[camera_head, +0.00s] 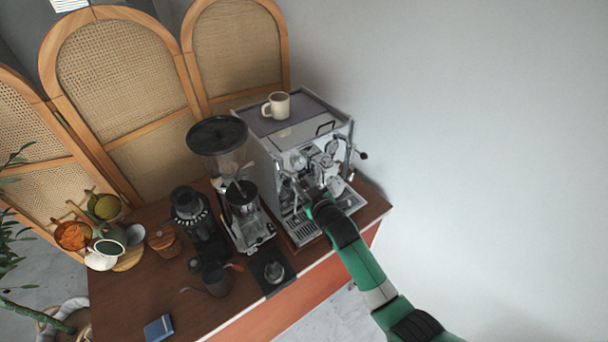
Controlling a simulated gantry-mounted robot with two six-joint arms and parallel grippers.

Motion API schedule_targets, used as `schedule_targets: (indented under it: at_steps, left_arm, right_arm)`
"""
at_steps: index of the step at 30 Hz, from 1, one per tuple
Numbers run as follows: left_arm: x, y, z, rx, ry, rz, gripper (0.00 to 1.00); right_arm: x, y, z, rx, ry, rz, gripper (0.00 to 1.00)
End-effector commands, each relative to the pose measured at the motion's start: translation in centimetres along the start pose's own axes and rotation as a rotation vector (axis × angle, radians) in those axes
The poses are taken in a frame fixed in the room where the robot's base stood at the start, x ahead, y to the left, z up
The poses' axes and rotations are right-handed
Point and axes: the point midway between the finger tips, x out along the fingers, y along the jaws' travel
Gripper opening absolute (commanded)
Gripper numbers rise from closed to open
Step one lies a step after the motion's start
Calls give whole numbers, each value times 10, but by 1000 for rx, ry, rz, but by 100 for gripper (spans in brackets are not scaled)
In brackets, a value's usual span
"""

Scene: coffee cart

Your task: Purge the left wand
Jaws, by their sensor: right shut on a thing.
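The chrome espresso machine (262,151) stands at the right end of the wooden cart. My right arm reaches in from the lower right. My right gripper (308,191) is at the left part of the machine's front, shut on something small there. It covers that area, so I cannot make out the left wand or exactly what the fingers hold. Another thin wand or lever with a dark knob (363,155) shows at the machine's right side. My left gripper is not in view.
A cup (277,105) sits on top of the machine. A coffee grinder with a dark hopper (217,135) stands left of it, with a second dark grinder (190,215) beyond. Bowls and cups crowd the cart's left end. A blue box (158,328) lies near the front. Rattan screens stand behind.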

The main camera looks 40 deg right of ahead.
Motion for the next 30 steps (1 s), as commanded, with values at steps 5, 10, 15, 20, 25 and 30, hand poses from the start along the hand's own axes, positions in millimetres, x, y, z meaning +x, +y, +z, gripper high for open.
schedule_targets:
  at_steps: [5,10,15,20,25,30]
  left_arm:
    - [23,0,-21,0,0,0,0]
    - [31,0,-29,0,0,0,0]
    - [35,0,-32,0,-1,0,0]
    - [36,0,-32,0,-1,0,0]
    - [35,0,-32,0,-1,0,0]
    - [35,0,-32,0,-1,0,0]
  right_arm:
    - [-1,2,-13,-23,-115,-23,0]
    - [0,2,-14,-41,-198,-39,0]
    - [1,2,-14,-51,-247,-49,0]
    - [2,2,-14,-55,-264,-52,0]
    - [2,2,-13,-55,-265,-52,0]
    - [2,2,-13,-54,-265,-52,37]
